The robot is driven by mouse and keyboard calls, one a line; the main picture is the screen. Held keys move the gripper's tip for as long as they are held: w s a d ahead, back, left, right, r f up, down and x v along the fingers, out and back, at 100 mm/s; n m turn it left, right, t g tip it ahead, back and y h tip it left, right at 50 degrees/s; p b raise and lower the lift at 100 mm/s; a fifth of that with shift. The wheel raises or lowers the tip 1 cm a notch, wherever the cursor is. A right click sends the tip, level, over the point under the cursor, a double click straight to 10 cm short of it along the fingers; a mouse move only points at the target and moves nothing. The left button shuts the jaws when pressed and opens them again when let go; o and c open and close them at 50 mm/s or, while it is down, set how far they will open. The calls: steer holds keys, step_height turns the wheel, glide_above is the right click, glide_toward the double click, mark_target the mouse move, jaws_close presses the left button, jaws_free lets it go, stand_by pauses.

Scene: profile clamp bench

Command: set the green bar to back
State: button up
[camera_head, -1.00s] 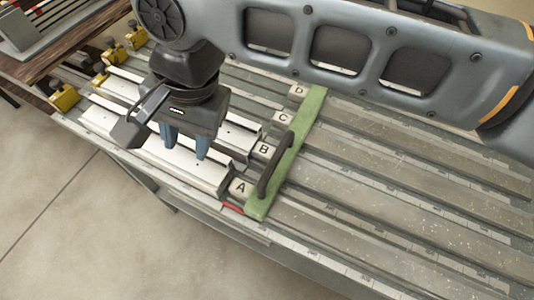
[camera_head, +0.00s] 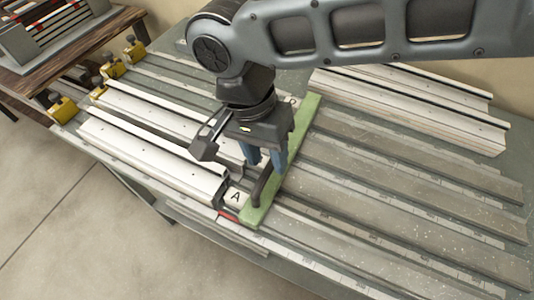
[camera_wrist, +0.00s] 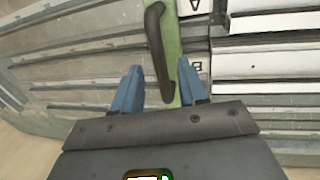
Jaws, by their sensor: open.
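The green bar (camera_head: 305,118) lies across the slotted rails of the bench, with a dark arched handle (camera_head: 262,187) on top near its front end. In the wrist view the green bar (camera_wrist: 172,42) runs up the picture and its handle (camera_wrist: 155,40) stands out beside the blue fingers. My gripper (camera_head: 265,168) is open with blue fingers, over the bar close to the handle. In the wrist view the fingers of my gripper (camera_wrist: 160,85) stand on either side of the bar and the handle's lower end; I see no contact. Part of the bar is hidden behind my gripper.
White profiles (camera_head: 150,155) lie in the rails to the left, ending near the block marked A (camera_head: 236,197). Yellow clamps (camera_head: 62,108) sit at the rails' left ends. More white profiles (camera_head: 410,105) lie at the back right. The rails right of the bar are empty.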

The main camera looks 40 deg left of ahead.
steer(key=shift+d+f, duration=0.1)
steer(key=shift+f, duration=0.45)
jaws_close()
stand_by(0.4)
